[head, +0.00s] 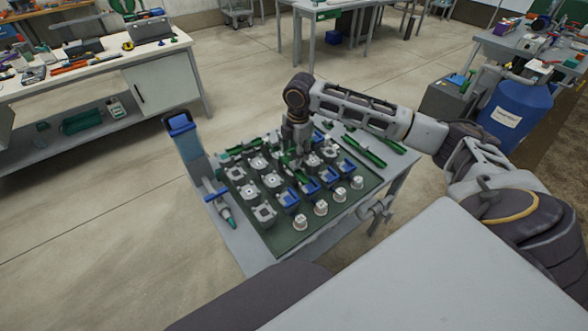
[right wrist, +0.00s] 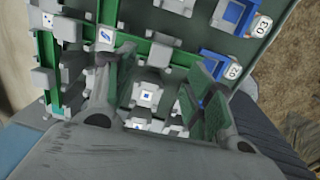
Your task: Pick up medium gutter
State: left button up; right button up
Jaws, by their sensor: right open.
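Several green gutter-like strips lie on and around the board; I cannot tell which is the medium gutter. In the head view one long green strip (head: 364,150) lies on the table right of my arm, and another (head: 245,147) is at the board's far left. My right gripper (head: 294,151) is low over the far middle of the board. In the right wrist view its two fingers (right wrist: 153,95) are spread apart, with a white block (right wrist: 147,94) showing between them. A green strip (right wrist: 160,52) runs across just beyond the fingertips. My left gripper is not in view.
The dark green board (head: 285,240) carries rows of grey, white and blue holders. A blue-topped grey upright (head: 181,123) stands at its left. A blue drum (head: 515,110) is at the right. Open floor (head: 110,225) lies to the left.

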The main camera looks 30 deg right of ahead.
jog(key=shift+f, duration=0.35)
jog(key=shift+w+d+f, duration=0.1)
jog(key=shift+w+f, duration=0.05)
jog(key=shift+f, duration=1.15)
jog(key=shift+w+f, duration=0.15)
jog(key=shift+f, duration=1.1)
jog(key=shift+c, duration=0.2)
jog(key=c, duration=1.1)
jog(key=shift+r, duration=0.1)
jog(key=shift+r, duration=4.95)
